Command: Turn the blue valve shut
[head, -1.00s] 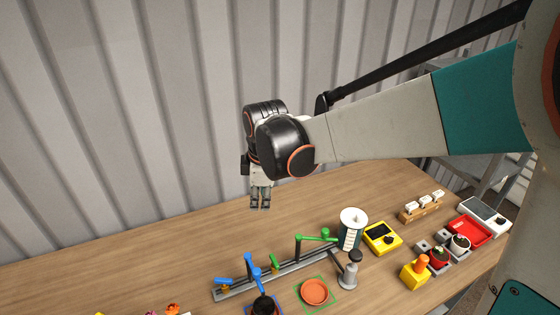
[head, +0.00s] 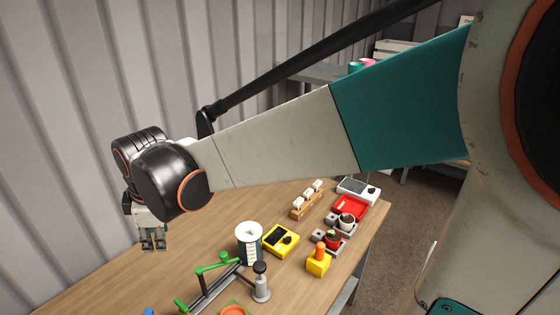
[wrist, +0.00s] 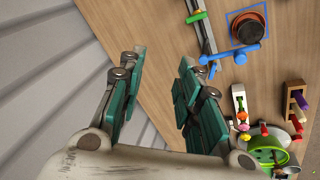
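The blue valve is mostly out of the head view; only a small blue tip (head: 149,312) shows at the bottom edge. In the wrist view blue pipework (wrist: 232,56) sits across the end of a grey rail, beside a brown pot (wrist: 248,28) inside a blue square outline. I cannot clearly tell the valve lever from the spout there. My gripper (head: 153,246) hangs above the table's back left, near the wall, apart from the valve. In the wrist view its teal fingers (wrist: 160,65) stand well apart with nothing between them.
A green pipe and handle (head: 212,268) stand on the rail near a white and dark green canister (head: 249,243) and a grey post (head: 261,285). Yellow devices (head: 281,240) and a red tray (head: 350,207) are to the right. A corrugated wall (head: 60,150) closes the back.

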